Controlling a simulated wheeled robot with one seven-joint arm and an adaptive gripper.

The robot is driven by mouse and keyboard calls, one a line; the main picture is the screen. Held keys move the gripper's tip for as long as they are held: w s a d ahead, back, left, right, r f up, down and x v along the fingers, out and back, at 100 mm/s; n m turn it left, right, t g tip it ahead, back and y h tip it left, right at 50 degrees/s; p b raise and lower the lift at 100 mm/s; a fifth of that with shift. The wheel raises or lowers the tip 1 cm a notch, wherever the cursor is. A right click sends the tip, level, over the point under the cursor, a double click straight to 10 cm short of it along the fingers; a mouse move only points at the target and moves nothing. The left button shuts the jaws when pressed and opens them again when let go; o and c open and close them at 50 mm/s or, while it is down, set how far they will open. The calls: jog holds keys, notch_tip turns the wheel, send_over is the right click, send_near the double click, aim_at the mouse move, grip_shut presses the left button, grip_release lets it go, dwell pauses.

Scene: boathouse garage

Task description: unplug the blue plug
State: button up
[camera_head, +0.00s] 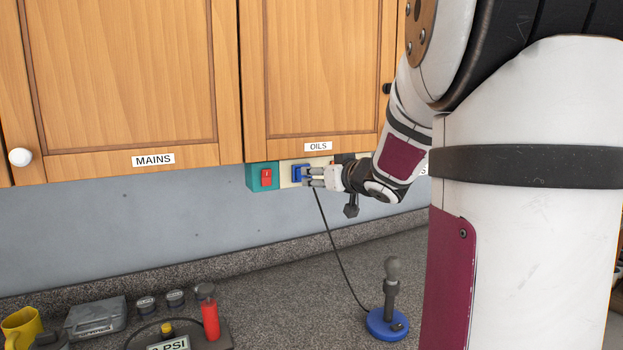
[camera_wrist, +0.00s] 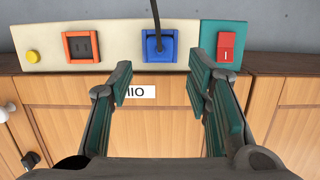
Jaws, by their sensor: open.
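The blue plug (camera_wrist: 158,44) sits in a blue-framed socket on a cream panel under the cabinets, its black cable attached. In the head view the blue plug and socket (camera_head: 298,173) are partly hidden by my fingers. My gripper (camera_head: 314,177) is close in front of the socket. In the wrist view my gripper (camera_wrist: 161,78) is open and empty, one finger on either side of the plug's line. The fingertips appear short of the plug; I cannot tell the exact gap.
A teal box with a red switch (camera_wrist: 226,46) adjoins the blue socket. An orange-framed socket (camera_wrist: 81,46) and yellow button (camera_wrist: 33,57) are on its other side. The cable (camera_head: 339,247) runs down to a blue-based stand (camera_head: 376,326) on the counter. Cabinets (camera_head: 322,75) overhang the panel.

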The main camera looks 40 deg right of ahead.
jog(key=b+x, duration=0.1)
jog(key=x, duration=0.6)
dwell(0.3)
jog(key=shift+c, duration=0.6)
grip_shut()
jog(key=f+p+v, duration=0.1)
jog(key=p+v, duration=0.1)
jog(key=v, duration=0.4)
dwell(0.8)
